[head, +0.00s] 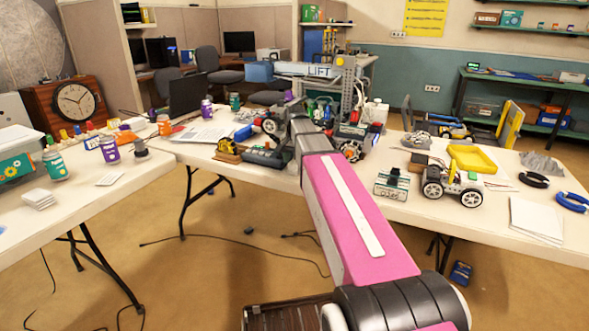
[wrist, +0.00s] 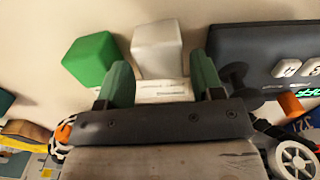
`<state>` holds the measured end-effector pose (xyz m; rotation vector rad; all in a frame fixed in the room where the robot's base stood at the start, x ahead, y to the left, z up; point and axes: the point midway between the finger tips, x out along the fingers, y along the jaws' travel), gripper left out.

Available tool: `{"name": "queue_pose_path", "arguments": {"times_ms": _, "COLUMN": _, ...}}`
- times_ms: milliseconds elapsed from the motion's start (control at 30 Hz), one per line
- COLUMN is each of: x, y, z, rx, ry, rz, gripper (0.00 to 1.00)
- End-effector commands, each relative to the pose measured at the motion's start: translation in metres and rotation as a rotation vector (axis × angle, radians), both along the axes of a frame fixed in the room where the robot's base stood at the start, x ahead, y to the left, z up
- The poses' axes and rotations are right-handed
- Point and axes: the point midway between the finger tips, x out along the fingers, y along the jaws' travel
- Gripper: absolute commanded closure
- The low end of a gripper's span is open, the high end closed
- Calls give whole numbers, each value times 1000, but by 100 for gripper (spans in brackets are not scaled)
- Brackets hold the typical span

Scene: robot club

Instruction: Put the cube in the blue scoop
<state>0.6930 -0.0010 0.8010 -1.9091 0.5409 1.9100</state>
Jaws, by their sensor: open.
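In the wrist view, a pale grey cube-like block (wrist: 157,48) appears between the two green fingers of my gripper (wrist: 160,62). The fingers are open, with nothing visibly clamped. A green block (wrist: 90,58) stands just left of the grey one, outside the left finger. I cannot tell how far the fingertips are from the grey block. In the head view, my pink arm reaches over the far table, and its end is hard to make out among the clutter. A small blue object (head: 243,132) on that table may be the blue scoop; its shape is unclear.
A black device with white buttons (wrist: 285,62) lies close to the right finger. The far table (head: 225,165) is crowded around my arm's end. A wheeled robot car (head: 453,187) and yellow tray (head: 474,159) are at right. A side table (head: 95,200) stands left.

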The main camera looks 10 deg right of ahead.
Motion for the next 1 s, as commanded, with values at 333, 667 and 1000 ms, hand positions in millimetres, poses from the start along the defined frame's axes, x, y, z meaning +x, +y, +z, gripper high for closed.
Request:
{"name": "queue_pose_path", "arguments": {"times_ms": 333, "x": 0, "y": 0, "z": -35, "rx": -1, "ry": -1, "rz": 0, "gripper": 39}}
{"name": "queue_pose_path", "arguments": {"times_ms": 667, "x": 0, "y": 0, "z": -35, "rx": -1, "ry": -1, "rz": 0, "gripper": 76}}
{"name": "queue_pose_path", "arguments": {"times_ms": 1000, "x": 0, "y": 0, "z": -33, "rx": -1, "ry": -1, "rz": 0, "gripper": 80}}
